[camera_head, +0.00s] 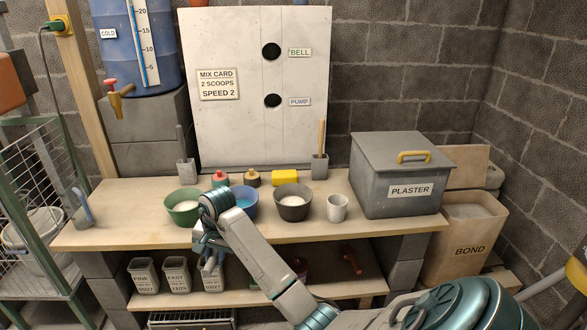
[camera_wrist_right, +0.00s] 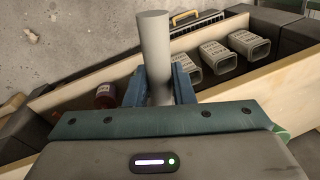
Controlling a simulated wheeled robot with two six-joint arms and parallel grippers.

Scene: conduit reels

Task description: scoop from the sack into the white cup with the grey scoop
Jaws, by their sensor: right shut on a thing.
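The white cup (camera_head: 337,208) stands upright on the bench, right of the dark bowl. An open tan sack (camera_head: 462,240) marked BOND, with pale powder at its top, stands on the right beyond the bench end. My right gripper (camera_head: 208,256) hangs at the bench's front edge, over the lower shelf and left of the cup. In the right wrist view its blue fingers (camera_wrist_right: 159,88) are shut on a plain grey cylinder, which looks like part of the grey scoop (camera_wrist_right: 155,45). The scoop's other end is hidden. My left gripper is not in view.
Green (camera_head: 184,207), blue (camera_head: 243,203) and dark (camera_head: 292,203) bowls stand on the bench. A lidded grey PLASTER bin (camera_head: 400,175) stands between cup and sack. Labelled grey tubs (camera_head: 178,275) sit on the lower shelf. A wire cage (camera_head: 30,215) is at left.

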